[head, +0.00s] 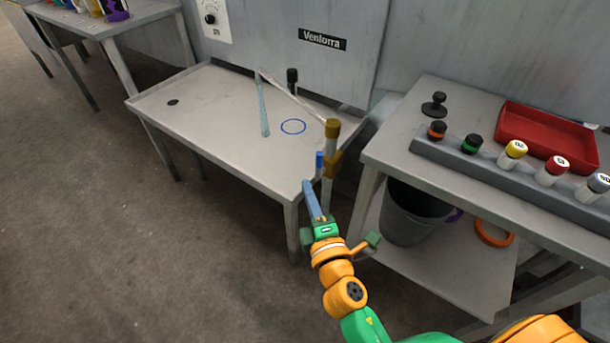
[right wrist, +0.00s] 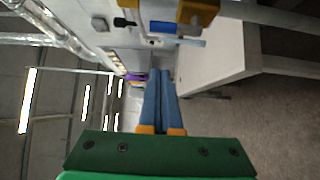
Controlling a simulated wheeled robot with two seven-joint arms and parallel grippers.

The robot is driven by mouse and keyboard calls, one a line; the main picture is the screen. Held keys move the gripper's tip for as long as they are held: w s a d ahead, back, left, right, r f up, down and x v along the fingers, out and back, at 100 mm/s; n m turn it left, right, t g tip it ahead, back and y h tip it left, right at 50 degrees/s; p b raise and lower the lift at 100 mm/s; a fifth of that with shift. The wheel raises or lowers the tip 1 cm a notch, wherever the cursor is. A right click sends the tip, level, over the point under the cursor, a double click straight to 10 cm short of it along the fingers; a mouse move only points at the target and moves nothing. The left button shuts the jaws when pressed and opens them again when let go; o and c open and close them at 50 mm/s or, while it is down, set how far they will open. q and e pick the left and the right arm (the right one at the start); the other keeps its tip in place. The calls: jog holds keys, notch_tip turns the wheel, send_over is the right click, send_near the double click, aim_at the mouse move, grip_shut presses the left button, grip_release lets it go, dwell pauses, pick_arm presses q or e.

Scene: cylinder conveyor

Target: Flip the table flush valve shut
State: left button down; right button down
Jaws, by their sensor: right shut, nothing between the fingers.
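The table flush valve is a brass-coloured post (head: 329,180) at the right front corner of the low metal table, with a short blue handle (head: 319,160) standing on its left side. The blue handle also shows in the right wrist view (right wrist: 162,27), beside brass-coloured parts (right wrist: 198,12). A thin pipe (head: 295,97) runs from the post top over the table; a pale blue column (head: 263,115) reaches from its end to the tabletop. My right gripper (head: 307,184) is shut and empty, its blue fingers just below and left of the handle, apparently apart from it. My left gripper is out of view.
The low table (head: 200,105) has a blue ring mark (head: 293,127) and a black upright object (head: 292,80). The right bench holds a grey rack (head: 450,160) of capped cylinders and a red tray (head: 545,135). A grey bin (head: 410,218) stands beneath. Floor at left is clear.

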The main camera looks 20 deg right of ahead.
aim_at(319, 164)
jog(key=w, duration=1)
jog(key=s+d, duration=0.1)
jog(key=s+d+p, duration=0.1)
jog(key=d, duration=0.1)
jog(key=shift+s+d, duration=0.25)
jog(key=shift+d+f, duration=0.1)
